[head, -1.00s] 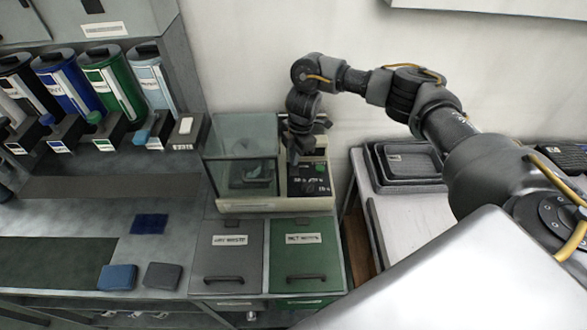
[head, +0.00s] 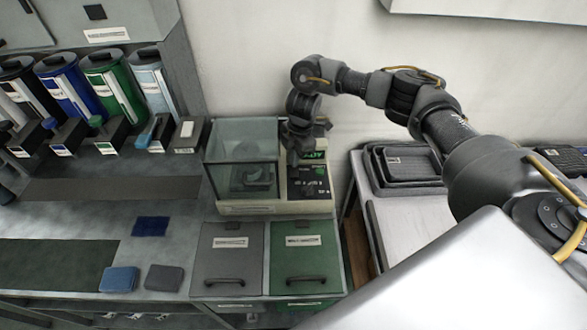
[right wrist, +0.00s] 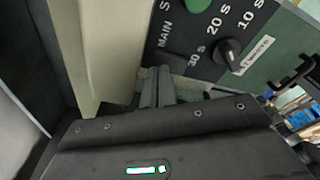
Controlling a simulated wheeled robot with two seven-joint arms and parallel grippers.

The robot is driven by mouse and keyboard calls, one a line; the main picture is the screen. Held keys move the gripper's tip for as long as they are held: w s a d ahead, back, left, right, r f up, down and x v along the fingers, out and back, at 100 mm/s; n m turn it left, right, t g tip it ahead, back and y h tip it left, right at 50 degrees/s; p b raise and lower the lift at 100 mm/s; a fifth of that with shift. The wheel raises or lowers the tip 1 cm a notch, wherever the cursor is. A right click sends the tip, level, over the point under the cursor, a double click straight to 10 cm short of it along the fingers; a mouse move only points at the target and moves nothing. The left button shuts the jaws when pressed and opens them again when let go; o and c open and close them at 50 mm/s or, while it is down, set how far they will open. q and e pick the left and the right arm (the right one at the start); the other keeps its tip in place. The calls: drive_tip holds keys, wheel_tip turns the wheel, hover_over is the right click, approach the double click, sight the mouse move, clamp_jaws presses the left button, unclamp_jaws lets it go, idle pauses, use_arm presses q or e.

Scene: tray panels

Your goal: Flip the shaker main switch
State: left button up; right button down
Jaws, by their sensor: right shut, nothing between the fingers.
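The shaker is a cream unit (head: 235,209) with a clear box on its left and a dark control panel (head: 312,183) on its right. In the right wrist view the panel (right wrist: 222,57) shows a green button (right wrist: 205,10), a black dial (right wrist: 228,52) and the markings MAIN, 10 s, 20 s and 30 s. My right gripper (head: 291,163) points down over the panel's left part. Its fingers (right wrist: 156,90) are shut and empty, with tips near the MAIN marking. I cannot make out the main switch or whether the fingers touch it. My left gripper is out of view.
The clear box (head: 240,140) stands close left of the right gripper. Grey (head: 226,262) and green (head: 301,262) lidded bins stand in front. Dark trays (head: 405,163) lie on the right-hand table. Several canisters (head: 107,80) line the back left. A wall is close behind.

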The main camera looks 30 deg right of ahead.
sight(295, 169)
wheel_tip(295, 169, up, 6)
drive_tip(key=p, duration=0.4)
drive_tip(key=shift+f, duration=0.25)
drive_tip(key=shift+s+f, duration=0.1)
